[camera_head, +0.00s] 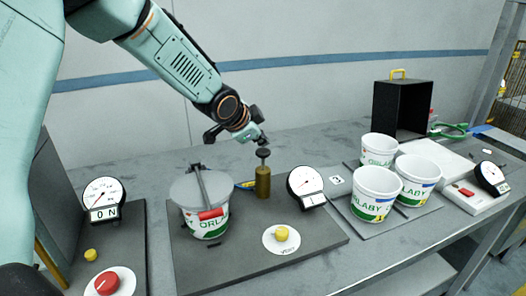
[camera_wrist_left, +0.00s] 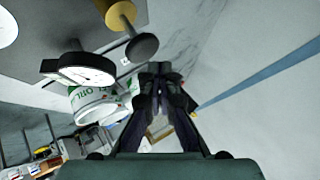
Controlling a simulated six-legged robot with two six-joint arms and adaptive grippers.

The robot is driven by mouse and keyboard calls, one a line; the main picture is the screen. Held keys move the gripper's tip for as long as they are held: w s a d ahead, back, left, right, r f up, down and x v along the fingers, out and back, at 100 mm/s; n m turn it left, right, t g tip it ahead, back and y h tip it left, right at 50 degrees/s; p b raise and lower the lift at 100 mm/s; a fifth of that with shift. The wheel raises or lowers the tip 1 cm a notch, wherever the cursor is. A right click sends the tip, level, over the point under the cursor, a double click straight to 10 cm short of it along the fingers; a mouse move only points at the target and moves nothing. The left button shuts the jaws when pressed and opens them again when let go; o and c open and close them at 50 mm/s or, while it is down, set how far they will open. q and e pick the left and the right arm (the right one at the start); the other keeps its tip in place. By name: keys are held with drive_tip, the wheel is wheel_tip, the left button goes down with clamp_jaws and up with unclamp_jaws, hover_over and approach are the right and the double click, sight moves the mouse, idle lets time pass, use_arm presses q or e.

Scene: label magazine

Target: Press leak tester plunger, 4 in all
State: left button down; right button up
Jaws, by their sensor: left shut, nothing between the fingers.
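The leak tester plunger is a brass cylinder (camera_head: 263,183) with a black knob (camera_head: 263,153) on top, upright on a dark base plate (camera_head: 225,264). My left gripper (camera_head: 262,143) is shut and empty just above the knob; I cannot tell whether it touches. In the left wrist view, the shut fingers (camera_wrist_left: 160,75) are beside the knob (camera_wrist_left: 142,47) and the brass cylinder (camera_wrist_left: 120,14). A lidded white tub (camera_head: 207,222) stands under a red-handled clamp (camera_head: 210,213) left of the plunger. A round dial gauge (camera_head: 305,183) stands right of it. My right gripper is out of view.
A yellow knob (camera_head: 281,234) sits on a white disc in front. Another dial (camera_head: 103,194) and a red knob (camera_head: 107,283) are at the left. Three open white tubs (camera_head: 375,184) stand on a mat at the right, before a black box (camera_head: 402,108).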

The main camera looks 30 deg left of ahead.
sight(260, 153)
use_arm(q)
drive_tip(key=shift+f, duration=0.1)
drive_tip(key=shift+f+b, duration=0.35)
drive_tip(key=shift+b, duration=0.1)
drive_tip(key=shift+s+f+b, duration=0.1)
drive_tip(key=shift+f+b, duration=1.8)
drive_tip(key=shift+f, duration=0.1)
idle(2.2)
drive_tip(key=shift+r, duration=0.1)
drive_tip(key=shift+r+p, duration=2.3)
drive_tip(key=shift+p, duration=0.2)
drive_tip(key=shift+r, duration=0.1)
drive_tip(key=shift+w+r+p, duration=0.2)
drive_tip(key=shift+r+p, duration=0.4)
drive_tip(key=shift+p, duration=0.1)
wheel_tip(260, 153, up, 4)
drive_tip(key=p, duration=0.3)
drive_tip(key=shift+f+p, duration=0.1)
drive_tip(key=shift+p, duration=0.25)
